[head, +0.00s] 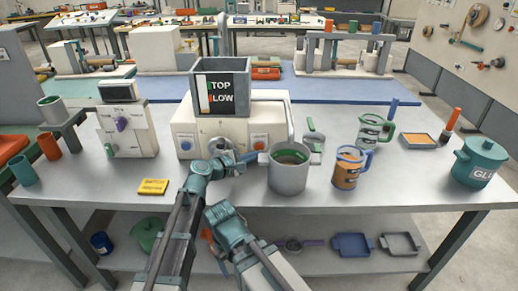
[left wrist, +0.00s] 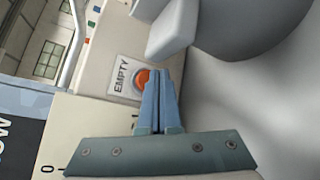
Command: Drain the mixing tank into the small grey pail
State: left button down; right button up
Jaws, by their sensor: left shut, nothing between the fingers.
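The mixing tank is a white machine (head: 186,127) with a grey hopper (head: 221,73) marked TOP and LOW. Its front has a blue button on the left and an orange button (head: 260,139) on the right. In the left wrist view an EMPTY label (left wrist: 122,76) sits beside the orange button (left wrist: 143,77). My left gripper (head: 248,157) is shut and empty, its blue fingertips (left wrist: 160,72) close to that button; contact cannot be told. The grey pail (head: 289,178) stands on the table right of the gripper, with something brownish-green inside.
A glass jug with brown contents (head: 346,175) and another jug (head: 372,133) stand right of the pail. A teal GLUE pot (head: 477,165) is at the right end. The front right tabletop is fairly clear.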

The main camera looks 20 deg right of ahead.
pick_arm(q)
jog(key=shift+w, duration=0.15)
dwell(0.5)
jog(key=shift+w+d, duration=0.1)
jog(key=shift+w, duration=0.2)
jog(key=shift+w+d, duration=0.1)
jog(key=shift+w, duration=0.3)
dwell(2.4)
dwell(2.8)
jog(key=shift+s+a, duration=0.2)
jog(key=shift+s, duration=0.65)
jog(key=shift+s+a, duration=0.25)
jog(key=shift+s, duration=0.55)
jog(key=shift+s+a, duration=0.2)
jog(key=shift+s, duration=0.6)
jog(key=shift+s+a, duration=0.25)
jog(key=shift+s, duration=0.55)
